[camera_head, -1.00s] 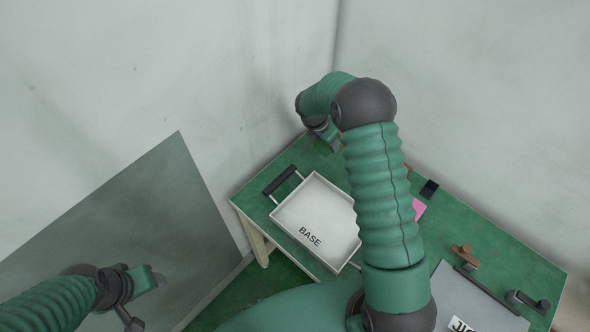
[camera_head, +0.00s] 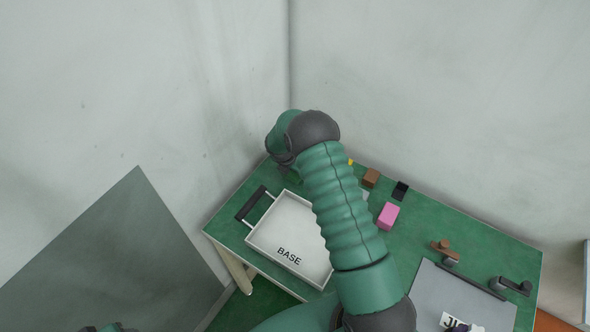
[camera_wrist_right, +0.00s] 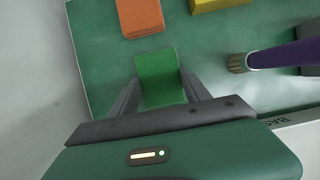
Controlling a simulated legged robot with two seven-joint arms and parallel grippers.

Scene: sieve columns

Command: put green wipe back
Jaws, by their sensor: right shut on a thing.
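The green wipe (camera_wrist_right: 160,75) is a small green block in the right wrist view, between the two fingers of my right gripper (camera_wrist_right: 161,88). The gripper is shut on it. The wipe appears over the green table top near its far left corner; I cannot tell whether it touches the table. In the head view my right arm covers most of that gripper (camera_head: 284,163), and the wipe is hidden. Only a sliver of my left arm's end (camera_head: 108,328) shows at the bottom edge, and its jaws cannot be read.
The white BASE tray (camera_head: 258,236) is left of my right arm on the green table (camera_head: 450,222). An orange block (camera_wrist_right: 140,16), a yellow block (camera_wrist_right: 218,4) and a purple-handled tool (camera_wrist_right: 285,54) lie nearby. A pink block (camera_head: 388,215) and grey panel (camera_head: 455,295) are right.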

